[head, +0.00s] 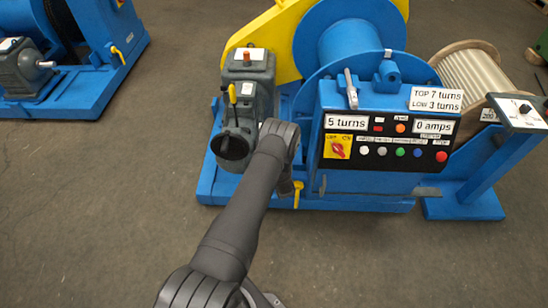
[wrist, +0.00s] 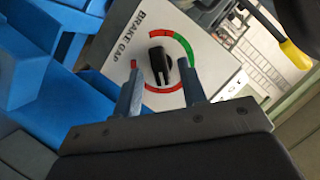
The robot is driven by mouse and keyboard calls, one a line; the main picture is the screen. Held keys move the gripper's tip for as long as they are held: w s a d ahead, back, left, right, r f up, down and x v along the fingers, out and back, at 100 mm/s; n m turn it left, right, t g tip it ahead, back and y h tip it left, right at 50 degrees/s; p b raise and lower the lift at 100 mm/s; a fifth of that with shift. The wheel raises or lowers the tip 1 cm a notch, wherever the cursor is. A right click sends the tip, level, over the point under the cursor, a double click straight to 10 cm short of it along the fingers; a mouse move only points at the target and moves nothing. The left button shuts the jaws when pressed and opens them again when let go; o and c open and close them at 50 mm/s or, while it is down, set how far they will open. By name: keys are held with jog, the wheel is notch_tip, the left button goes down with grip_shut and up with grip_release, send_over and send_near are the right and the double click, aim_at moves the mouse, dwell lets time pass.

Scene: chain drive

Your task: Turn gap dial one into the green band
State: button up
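In the wrist view, a white plate marked BRAKE GAP (wrist: 118,52) carries a dial with a black knob (wrist: 160,64). A ring around the knob is mostly red, with a green band (wrist: 184,47) at its upper right. My gripper (wrist: 163,72) is open, its two fingers apart near the lower left and right of the knob. I cannot tell whether either finger touches it. The knob's exact pointing direction is unclear, though a pale mark shows on its lower part. In the head view, my dark arm reaches to the blue machine's front, and the fingers and dial are hidden.
The blue winch (head: 350,50) has a control panel (head: 385,140) reading 5 turns and 0 amps, with a red switch and several buttons. A grey gearbox (head: 248,100) stands at its left. A yellow-handled lever (wrist: 295,54) is close to the gripper at upper right. Open floor lies in front.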

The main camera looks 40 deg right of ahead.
jog(key=shift+x, duration=0.8)
grip_shut()
